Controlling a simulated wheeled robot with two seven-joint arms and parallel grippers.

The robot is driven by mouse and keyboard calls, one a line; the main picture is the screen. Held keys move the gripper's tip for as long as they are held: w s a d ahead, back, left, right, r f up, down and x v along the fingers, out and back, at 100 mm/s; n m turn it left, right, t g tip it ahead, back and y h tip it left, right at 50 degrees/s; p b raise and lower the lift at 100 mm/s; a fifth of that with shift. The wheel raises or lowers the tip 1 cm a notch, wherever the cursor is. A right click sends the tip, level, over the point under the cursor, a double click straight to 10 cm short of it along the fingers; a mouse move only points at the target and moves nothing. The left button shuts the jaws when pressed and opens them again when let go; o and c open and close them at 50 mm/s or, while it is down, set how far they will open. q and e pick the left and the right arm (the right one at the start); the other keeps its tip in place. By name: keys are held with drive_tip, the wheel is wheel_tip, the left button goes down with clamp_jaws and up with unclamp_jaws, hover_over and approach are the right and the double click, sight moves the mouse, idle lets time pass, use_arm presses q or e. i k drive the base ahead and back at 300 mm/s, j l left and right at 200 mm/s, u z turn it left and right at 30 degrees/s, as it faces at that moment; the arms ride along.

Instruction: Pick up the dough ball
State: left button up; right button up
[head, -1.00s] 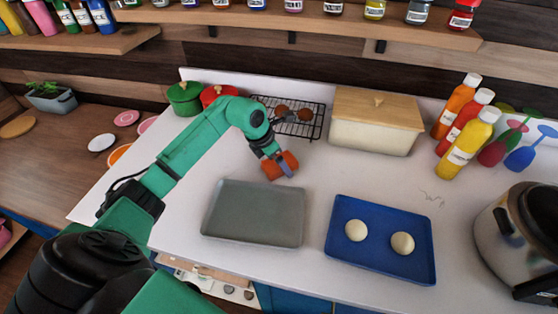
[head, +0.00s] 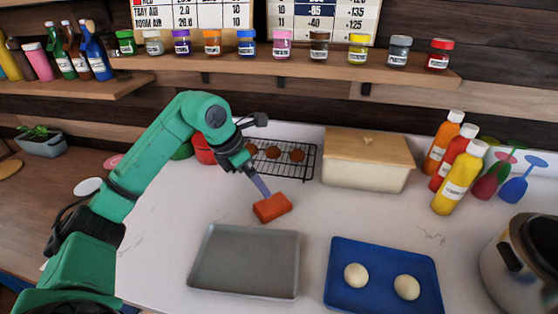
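Two pale dough balls sit apart on a blue tray (head: 340,252) at the front right: a left ball (head: 356,275) and a right ball (head: 407,287). My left gripper (head: 263,188) points down over the counter, well left of and behind the dough balls. Only one purple-grey finger shows clearly, so its opening cannot be judged. An orange-red block (head: 272,207) appears to rest on the counter just below that fingertip. Whether they touch is unclear. My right gripper is out of view.
An empty grey tray (head: 245,262) lies left of the blue tray. Behind are a wire rack (head: 306,162) with brown patties and a lidded bread bin (head: 366,170). Bottles (head: 458,180) and a large pot (head: 520,262) stand right. The mid-counter is clear.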

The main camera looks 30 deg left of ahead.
sight(356, 274)
drive_tip(key=k, duration=1.5)
